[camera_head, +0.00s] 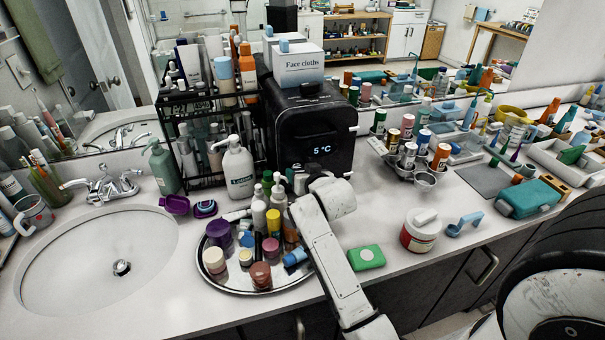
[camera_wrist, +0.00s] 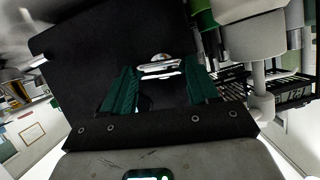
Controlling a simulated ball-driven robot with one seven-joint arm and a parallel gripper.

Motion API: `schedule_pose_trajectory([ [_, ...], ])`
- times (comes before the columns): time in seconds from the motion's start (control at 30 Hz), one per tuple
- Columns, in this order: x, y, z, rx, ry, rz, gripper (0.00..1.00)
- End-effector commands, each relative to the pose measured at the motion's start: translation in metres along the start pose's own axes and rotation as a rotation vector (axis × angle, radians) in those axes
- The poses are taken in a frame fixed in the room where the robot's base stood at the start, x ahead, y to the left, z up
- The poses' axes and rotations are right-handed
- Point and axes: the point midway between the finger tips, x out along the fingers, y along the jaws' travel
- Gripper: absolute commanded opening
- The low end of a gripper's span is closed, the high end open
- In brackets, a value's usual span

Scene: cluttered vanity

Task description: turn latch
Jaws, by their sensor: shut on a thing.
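A black mini fridge (camera_head: 310,125) with a lit "5 °C" display stands at the back of the counter. In the wrist view its dark face (camera_wrist: 95,40) fills the upper middle. My gripper (camera_wrist: 160,80) points at this face, its two teal fingers apart with a small pale metallic latch (camera_wrist: 159,67) between their tips. The jaws are shut on the latch. In the head view my white forearm and wrist hide the fingers and the latch in front of the fridge's lower part. The latch's exact angle cannot be told.
A round tray (camera_head: 225,288) of bottles and jars lies left of my arm. A pump bottle (camera_head: 238,170) and a black rack (camera_head: 187,135) stand left of the fridge. A green soap bar (camera_head: 366,257) and a red-and-white jar (camera_head: 420,235) lie to the right.

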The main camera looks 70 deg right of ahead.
Motion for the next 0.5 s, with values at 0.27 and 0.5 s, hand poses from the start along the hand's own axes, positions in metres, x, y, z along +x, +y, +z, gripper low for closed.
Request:
schedule_pose_trajectory([
  [0.27,0.0002,0.0003,0.0005,-0.009,-0.001,0.004,0.29],
  [0.5,0.0002,0.0002,0.0005,-0.008,-0.001,0.004,0.66],
])
